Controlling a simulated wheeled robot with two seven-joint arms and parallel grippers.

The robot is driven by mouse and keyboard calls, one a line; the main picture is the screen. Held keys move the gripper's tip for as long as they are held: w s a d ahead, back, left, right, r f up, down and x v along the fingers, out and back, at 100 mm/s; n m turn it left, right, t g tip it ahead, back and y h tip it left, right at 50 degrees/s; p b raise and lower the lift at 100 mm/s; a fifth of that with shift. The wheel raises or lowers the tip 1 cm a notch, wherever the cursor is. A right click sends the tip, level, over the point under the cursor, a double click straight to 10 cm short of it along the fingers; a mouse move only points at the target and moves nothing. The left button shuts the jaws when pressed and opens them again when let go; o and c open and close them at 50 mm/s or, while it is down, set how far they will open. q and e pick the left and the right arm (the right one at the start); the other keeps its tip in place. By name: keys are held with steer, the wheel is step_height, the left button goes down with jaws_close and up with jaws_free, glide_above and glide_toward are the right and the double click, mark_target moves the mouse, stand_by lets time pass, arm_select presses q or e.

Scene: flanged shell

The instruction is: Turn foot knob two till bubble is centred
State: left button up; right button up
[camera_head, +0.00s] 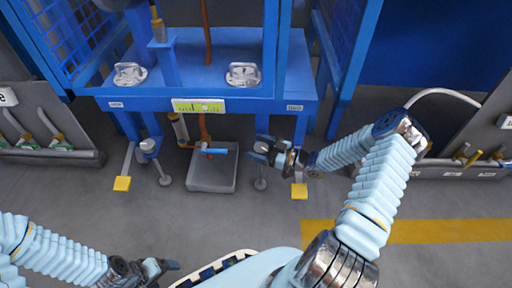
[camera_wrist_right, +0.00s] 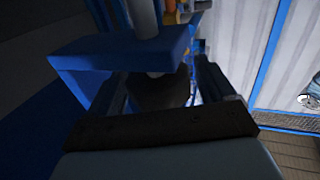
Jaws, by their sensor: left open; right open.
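A blue stand (camera_head: 225,75) has a yellow-green level strip (camera_head: 198,106) on its front edge; the bubble is too small to place surely. A grey foot knob (camera_head: 149,146) is on the left front leg, above a round foot pad. My right gripper (camera_head: 263,149) is open at the right front leg, largely hiding the knob there above its foot pad (camera_head: 260,184). In the right wrist view, a dark knob (camera_wrist_right: 160,90) below a grey post sits between the open fingers; contact cannot be told. My left gripper (camera_head: 165,265) is open and empty, low over the floor.
A grey tray (camera_head: 212,172) with a blue-handled valve above it stands between the legs. Grey panels with hoses stand at far left and right. The front floor is clear.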

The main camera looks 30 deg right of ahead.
steer(key=shift+w+a, duration=0.35)
steer(key=shift+w, duration=0.05)
steer(key=shift+c, duration=0.3)
steer(key=c, duration=0.9)
